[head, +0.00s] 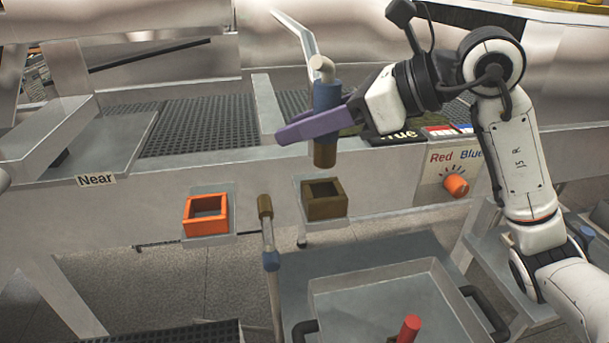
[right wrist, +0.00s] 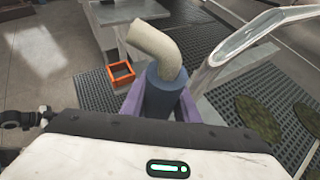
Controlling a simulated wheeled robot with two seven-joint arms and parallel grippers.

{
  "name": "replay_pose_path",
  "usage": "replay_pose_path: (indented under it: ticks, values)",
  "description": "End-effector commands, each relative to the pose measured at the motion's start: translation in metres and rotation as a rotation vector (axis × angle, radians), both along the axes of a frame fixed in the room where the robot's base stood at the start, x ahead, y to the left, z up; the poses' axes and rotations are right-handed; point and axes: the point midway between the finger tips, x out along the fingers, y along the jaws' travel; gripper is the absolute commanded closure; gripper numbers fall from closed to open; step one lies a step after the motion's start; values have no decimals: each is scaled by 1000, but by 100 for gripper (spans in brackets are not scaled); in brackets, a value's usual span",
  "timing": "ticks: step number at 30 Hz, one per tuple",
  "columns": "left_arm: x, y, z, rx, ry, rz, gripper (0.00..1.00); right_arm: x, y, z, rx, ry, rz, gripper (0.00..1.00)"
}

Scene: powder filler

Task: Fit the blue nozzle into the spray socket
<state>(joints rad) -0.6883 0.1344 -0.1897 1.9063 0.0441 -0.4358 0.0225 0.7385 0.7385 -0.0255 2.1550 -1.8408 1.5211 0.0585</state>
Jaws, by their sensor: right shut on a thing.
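My right gripper (head: 308,118) has purple fingers shut around the blue nozzle (head: 327,96), which it holds upright in the air. The nozzle has a blue body, a beige bent spout on top and a brown lower end. In the right wrist view the nozzle (right wrist: 163,92) stands between the fingers, its spout bending to the upper left. A brown square socket (head: 325,208) on a small bracket lies below the nozzle in the head view, apart from it. An orange square socket (head: 205,227) is to its left. I cannot tell which is the spray socket. My left gripper is not in view.
A thin post (head: 271,290) with a brown tip and blue band stands between the sockets. A grey tray (head: 385,292) with a red piece (head: 409,328) is below. An orange knob (head: 456,186) is at right. A metal chute (right wrist: 245,38) rises near the nozzle.

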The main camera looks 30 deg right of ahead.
Motion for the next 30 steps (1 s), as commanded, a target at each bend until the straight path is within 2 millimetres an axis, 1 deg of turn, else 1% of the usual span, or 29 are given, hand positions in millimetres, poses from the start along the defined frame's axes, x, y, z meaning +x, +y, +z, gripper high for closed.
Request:
replay_pose_path:
  ticks: [1, 3, 10, 15, 18, 26, 30]
  values:
    - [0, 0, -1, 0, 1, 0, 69, -1, 1, -13, 2, 3, 1, 99]
    - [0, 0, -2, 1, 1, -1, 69, 0, 1, -24, 3, 1, 1, 99]
    - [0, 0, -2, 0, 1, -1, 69, 0, 0, -43, 2, -1, 1, 99]
    - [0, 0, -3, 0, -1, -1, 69, 0, 1, -69, 3, 1, 1, 99]
    - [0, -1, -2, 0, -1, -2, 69, 0, 0, -78, 2, -1, 1, 99]
    - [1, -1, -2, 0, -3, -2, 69, 0, 0, -79, 0, -5, 1, 99]
    - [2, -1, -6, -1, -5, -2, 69, 0, 0, -84, -1, -5, 0, 99]
